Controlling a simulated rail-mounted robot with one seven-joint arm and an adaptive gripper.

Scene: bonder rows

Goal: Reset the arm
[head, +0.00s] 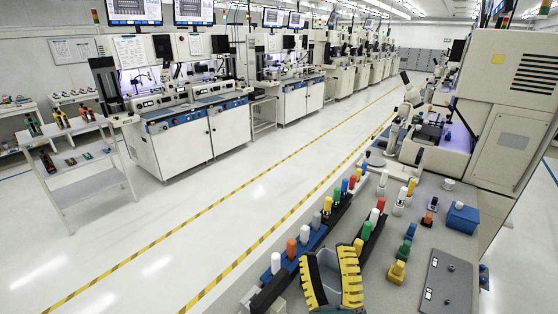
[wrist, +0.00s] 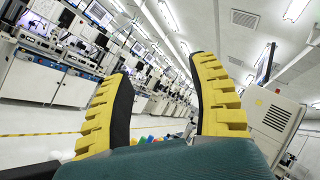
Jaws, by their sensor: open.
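My gripper (head: 333,279) shows at the bottom middle of the head view, with two yellow ribbed fingers spread apart. Nothing is between them. It is over the near end of the grey worktop (head: 385,262), close to the racks of coloured-capped pieces. In the wrist view my gripper (wrist: 165,105) also shows its two yellow and black fingers wide apart, pointing toward the room. The wrist view is tilted. The rest of my arm is mostly out of view.
Dark racks (head: 268,296) with several coloured-capped pieces run beside my gripper. A blue box (head: 462,219), loose coloured pieces and a grey panel (head: 446,284) lie on the worktop. A large beige machine (head: 508,105) stands at right. The floor aisle (head: 200,215) with yellow-black lines is clear.

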